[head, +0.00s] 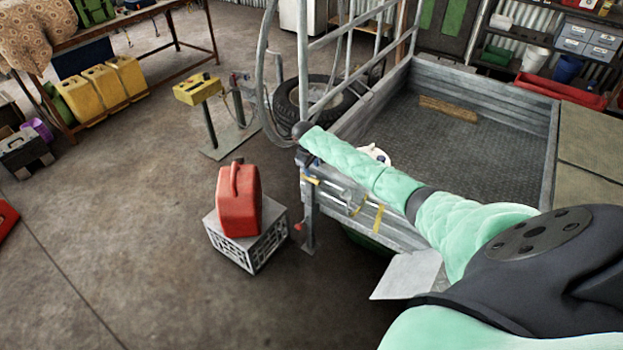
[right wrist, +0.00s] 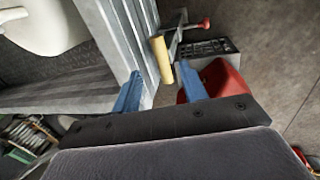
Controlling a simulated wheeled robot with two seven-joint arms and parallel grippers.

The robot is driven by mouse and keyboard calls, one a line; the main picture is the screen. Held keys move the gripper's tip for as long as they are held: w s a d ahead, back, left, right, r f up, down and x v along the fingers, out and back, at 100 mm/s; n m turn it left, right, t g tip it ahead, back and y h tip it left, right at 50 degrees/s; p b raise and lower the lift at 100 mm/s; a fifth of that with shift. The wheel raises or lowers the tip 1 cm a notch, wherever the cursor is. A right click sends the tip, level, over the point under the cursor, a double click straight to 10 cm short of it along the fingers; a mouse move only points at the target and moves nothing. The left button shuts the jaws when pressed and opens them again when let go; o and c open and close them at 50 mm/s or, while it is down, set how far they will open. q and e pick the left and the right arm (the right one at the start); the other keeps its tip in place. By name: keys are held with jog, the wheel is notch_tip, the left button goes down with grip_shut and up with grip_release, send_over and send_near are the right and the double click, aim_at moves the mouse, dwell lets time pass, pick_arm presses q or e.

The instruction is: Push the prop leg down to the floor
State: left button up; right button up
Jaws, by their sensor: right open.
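A grey metal prop leg (head: 309,222) stands upright at the near left corner of the trailer (head: 345,205), with a small red knob beside it. In the right wrist view the leg (right wrist: 178,38) shows beyond my fingers, with a yellow grip (right wrist: 159,58) at its near end. My right gripper (right wrist: 160,69) is open, its two blue fingers apart, with the yellow grip showing between their tips. I cannot tell whether they touch it. In the head view my right gripper (head: 308,161) is small, partly hidden by my forearm, above the leg. My left gripper is out of view.
A red jerry can (head: 239,205) stands on a grey crate (head: 248,243) just left of the leg. A yellow-topped stand (head: 197,90) and a tyre (head: 290,103) are farther back.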

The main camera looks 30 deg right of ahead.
aim_at(313, 179)
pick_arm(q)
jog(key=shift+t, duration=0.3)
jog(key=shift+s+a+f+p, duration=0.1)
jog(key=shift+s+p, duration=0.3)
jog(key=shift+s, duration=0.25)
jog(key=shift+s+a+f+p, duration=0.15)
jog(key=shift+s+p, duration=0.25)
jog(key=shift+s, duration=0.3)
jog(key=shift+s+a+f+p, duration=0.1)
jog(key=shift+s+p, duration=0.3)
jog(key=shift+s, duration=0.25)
pick_arm(e)
jog(key=shift+w+d+f, duration=0.15)
jog(key=shift+d+f, duration=0.05)
jog(key=shift+f, duration=1.05)
jog(key=shift+w+d+f, duration=0.2)
jog(key=shift+d+f, duration=0.05)
jog(key=shift+f, duration=1.05)
jog(key=shift+w+d+f, duration=0.15)
jog(key=shift+d+f, duration=0.05)
jog(key=shift+f, duration=1.05)
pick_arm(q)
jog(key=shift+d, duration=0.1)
pick_arm(e)
grip_shut()
